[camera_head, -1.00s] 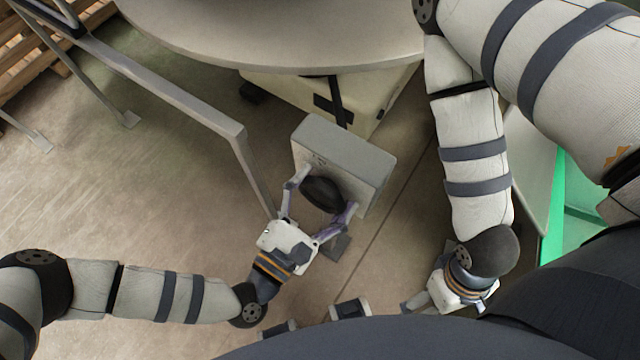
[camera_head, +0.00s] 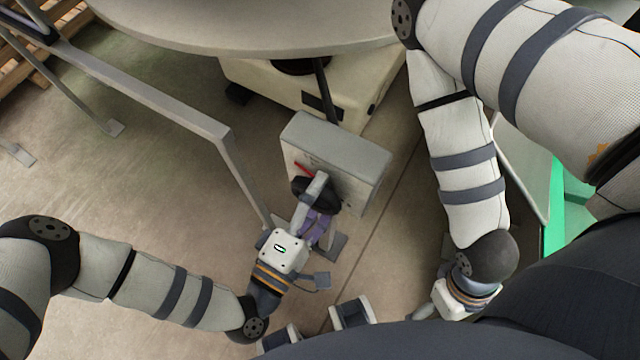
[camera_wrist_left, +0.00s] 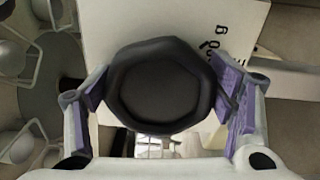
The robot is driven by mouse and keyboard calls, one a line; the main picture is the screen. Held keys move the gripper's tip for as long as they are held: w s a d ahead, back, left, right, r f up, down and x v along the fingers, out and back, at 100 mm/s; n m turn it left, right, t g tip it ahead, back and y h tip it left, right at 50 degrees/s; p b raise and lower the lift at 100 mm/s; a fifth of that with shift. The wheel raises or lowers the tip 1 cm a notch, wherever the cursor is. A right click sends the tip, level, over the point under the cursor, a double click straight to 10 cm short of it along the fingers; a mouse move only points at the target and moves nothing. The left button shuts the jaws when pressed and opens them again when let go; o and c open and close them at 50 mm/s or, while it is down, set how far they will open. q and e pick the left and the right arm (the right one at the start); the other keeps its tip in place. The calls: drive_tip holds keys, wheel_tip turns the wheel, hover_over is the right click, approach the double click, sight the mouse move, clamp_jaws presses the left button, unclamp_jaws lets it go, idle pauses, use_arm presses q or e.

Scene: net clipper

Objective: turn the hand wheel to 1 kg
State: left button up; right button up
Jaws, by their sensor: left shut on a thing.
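The black hand wheel (camera_head: 331,198) sits on the front of a grey box (camera_head: 340,150), partly hidden by my fingers in the head view. My left gripper (camera_head: 317,198) is shut on the wheel, one finger on each side. In the left wrist view the dark, many-sided wheel (camera_wrist_left: 160,86) fills the space between the purple finger pads. A red pointer (camera_head: 304,169) shows on the box face beside the wheel. Parts of printed dial marks show in the wrist view, but I cannot read the setting. My right gripper (camera_head: 425,311) hangs low, away from the box; its fingers are unclear.
A large round grey table top (camera_head: 240,30) is above a cream machine base (camera_head: 290,90) behind the box. A grey metal rail (camera_head: 170,95) stands to the left. A green-edged panel (camera_head: 555,205) is at the right. Bare floor lies left of the box.

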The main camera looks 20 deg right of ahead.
use_arm(q)
drive_tip(key=m, duration=0.3)
drive_tip(key=shift+m, duration=0.4)
drive_tip(key=shift+f+m+p, duration=0.25)
drive_tip(key=shift+m+p, duration=0.1)
drive_tip(key=shift+m, duration=1.45)
use_arm(e)
drive_tip(key=shift+w+r, duration=0.35)
drive_tip(key=shift+r, duration=0.05)
use_arm(q)
drive_tip(key=o, duration=1.1)
drive_tip(key=shift+o, duration=0.2)
drive_tip(key=v, duration=1.2)
